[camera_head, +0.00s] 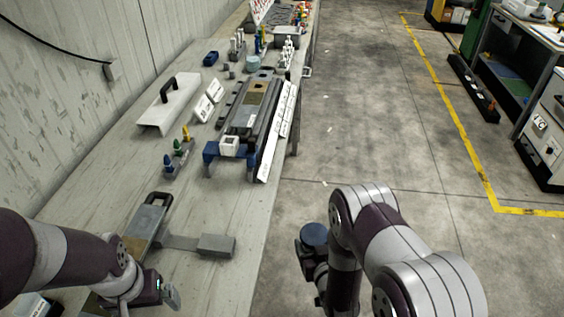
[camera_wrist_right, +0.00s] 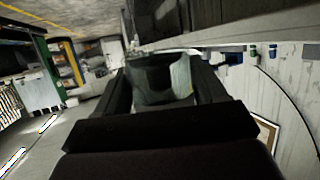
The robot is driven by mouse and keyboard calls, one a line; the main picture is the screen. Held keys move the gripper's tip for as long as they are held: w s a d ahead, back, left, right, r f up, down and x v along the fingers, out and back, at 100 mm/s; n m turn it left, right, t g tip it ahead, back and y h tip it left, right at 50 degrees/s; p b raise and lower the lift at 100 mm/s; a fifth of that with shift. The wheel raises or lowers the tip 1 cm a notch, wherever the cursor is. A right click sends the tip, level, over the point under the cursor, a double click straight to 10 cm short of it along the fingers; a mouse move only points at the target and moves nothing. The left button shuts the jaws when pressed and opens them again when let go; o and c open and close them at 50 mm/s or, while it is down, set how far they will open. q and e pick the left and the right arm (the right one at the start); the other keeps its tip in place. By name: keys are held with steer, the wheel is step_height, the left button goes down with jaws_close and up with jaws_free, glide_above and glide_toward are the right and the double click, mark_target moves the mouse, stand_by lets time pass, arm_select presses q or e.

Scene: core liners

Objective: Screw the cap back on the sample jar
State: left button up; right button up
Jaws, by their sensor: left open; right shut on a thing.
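My right gripper (camera_head: 312,252) is beyond the table's right edge, over the floor. It is shut on a round thing with a flat dark blue top (camera_head: 314,234), which looks like the cap or a capped jar; I cannot tell which. In the right wrist view, a dark, short cylinder (camera_wrist_right: 158,80) with a pale patch on its right side sits between the fingers. My left gripper (camera_head: 170,292) is open over the near left part of the table, apart from the right one. I cannot make out a separate open jar.
The table (camera_head: 215,200) runs away along the wall. A grey block with a flat arm (camera_head: 215,245) and a dark-handled tool (camera_head: 148,222) lie near the left gripper. A rack with colored pegs (camera_head: 178,155), a white handled cover (camera_head: 165,108) and a long core tray (camera_head: 250,115) stand farther back.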

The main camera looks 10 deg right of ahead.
steer(key=a+r+n+g+y, duration=0.1)
steer(key=a+n+g+y, duration=0.1)
steer(key=a+n+y, duration=0.2)
steer(key=a+r+n+g+y, duration=0.1)
steer(key=a+n+g+y, duration=0.2)
steer(key=a, duration=0.4)
steer(key=a+r+n+g+y, duration=0.1)
steer(key=a+n+g+y, duration=0.1)
steer(key=a+n+y, duration=0.3)
steer(key=shift+a+r+n+g, duration=0.3)
steer(key=shift+a+r, duration=0.1)
steer(key=shift+a, duration=0.25)
jaws_close()
arm_select(q)
step_height(320, 180, up, 8)
steer(key=shift+s+f, duration=0.25)
steer(key=shift+s, duration=0.2)
